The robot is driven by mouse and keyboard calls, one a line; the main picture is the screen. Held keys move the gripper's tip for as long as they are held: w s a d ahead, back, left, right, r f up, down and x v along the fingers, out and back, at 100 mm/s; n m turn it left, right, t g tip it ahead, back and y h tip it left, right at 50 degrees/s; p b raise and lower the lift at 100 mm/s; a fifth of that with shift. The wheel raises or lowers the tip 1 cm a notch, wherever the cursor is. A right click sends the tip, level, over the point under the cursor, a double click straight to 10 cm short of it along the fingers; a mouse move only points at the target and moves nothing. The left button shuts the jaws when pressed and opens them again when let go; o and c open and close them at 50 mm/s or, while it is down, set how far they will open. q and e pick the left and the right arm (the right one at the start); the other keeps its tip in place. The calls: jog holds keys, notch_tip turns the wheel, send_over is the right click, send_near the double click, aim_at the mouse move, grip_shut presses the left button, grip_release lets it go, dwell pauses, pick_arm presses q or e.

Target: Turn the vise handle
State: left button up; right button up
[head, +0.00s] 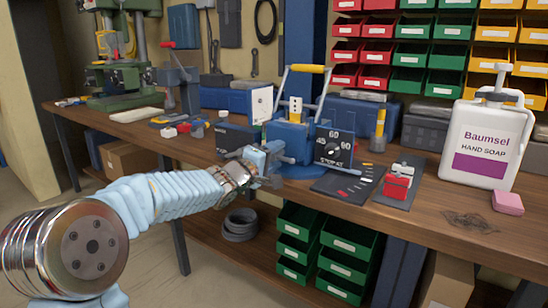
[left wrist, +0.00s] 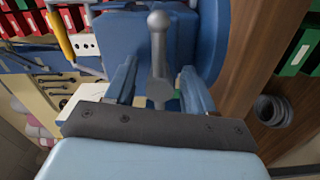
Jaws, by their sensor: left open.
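The blue vise (head: 288,137) stands on the workbench in the middle of the head view. Its blue body also fills the top of the left wrist view (left wrist: 205,30). The grey metal vise handle (left wrist: 158,50), a bar with a ball end and a thicker hub, points up in the left wrist view. My left gripper (head: 266,158) is at the vise's front left. In the left wrist view it (left wrist: 159,72) is open, with one finger on each side of the handle and visible gaps between. In the head view my gripper hides the handle. My right gripper is not in view.
A dial panel (head: 334,147) with angle marks adjoins the vise on the right. Red blocks (head: 398,183) on a dark mat, a soap bottle (head: 488,140) and a pink block (head: 508,202) stand further right. Green bins (head: 345,245) are below the wooden workbench (head: 430,215).

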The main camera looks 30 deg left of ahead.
pick_arm(q)
jog(key=shift+c, duration=0.3)
grip_shut()
